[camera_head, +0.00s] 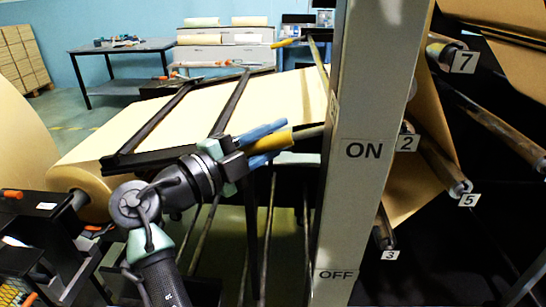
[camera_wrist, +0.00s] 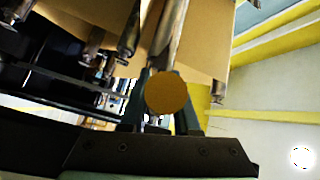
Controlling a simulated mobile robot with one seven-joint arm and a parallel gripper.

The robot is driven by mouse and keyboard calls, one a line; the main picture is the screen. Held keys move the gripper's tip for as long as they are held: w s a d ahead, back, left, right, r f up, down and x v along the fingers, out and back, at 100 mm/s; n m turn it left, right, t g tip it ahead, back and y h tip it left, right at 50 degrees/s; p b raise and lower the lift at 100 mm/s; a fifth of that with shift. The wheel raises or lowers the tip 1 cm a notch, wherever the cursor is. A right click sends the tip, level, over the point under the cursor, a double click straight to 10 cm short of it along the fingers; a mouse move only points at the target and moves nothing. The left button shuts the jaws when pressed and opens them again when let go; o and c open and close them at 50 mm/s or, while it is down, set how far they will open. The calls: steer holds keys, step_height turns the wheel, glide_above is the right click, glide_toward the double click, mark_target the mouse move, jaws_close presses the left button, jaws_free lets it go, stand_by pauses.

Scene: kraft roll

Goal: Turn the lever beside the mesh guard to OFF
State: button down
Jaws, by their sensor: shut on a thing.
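The lever has a yellow grip (camera_head: 268,141) and a metal rod that runs right toward the grey post. My gripper (camera_head: 284,139) is shut on this grip, with one blue finger above it and one below. The lever points nearly level to the left, about at the height of the ON label (camera_head: 370,150). The OFF label (camera_head: 335,274) is lower on the same post. In the wrist view the round end of the grip (camera_wrist: 167,92) faces the camera between the fingers. The lever's pivot is hidden behind the post. I cannot make out the mesh guard.
The grey post (camera_head: 365,90) stands right of my gripper. Dark frame bars (camera_head: 230,105) and a kraft paper web (camera_head: 275,100) lie behind. Numbered rollers (camera_head: 440,165) are right of the post. A second yellow-gripped lever (camera_head: 283,43) is farther back. Below my gripper are thin upright rods.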

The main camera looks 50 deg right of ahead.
steer(key=s+d+f+n+t+h+b, duration=0.3)
steer(key=f+n+h+b, duration=0.2)
steer(key=b, duration=1.4)
steer(key=n, duration=0.3)
steer(key=shift+s+f+t, duration=0.25)
steer(key=shift+f+t, duration=0.15)
steer(key=shift+n, duration=0.3)
steer(key=shift+r, duration=0.1)
steer(key=c, duration=0.7)
jaws_free()
steer(key=shift+o, duration=0.2)
steer(key=shift+a, duration=0.1)
steer(key=v, duration=1.2)
steer(key=shift+a+f+b, duration=0.25)
steer(key=shift+f+b, duration=0.1)
steer(key=shift+b, duration=0.1)
steer(key=shift+s, duration=0.1)
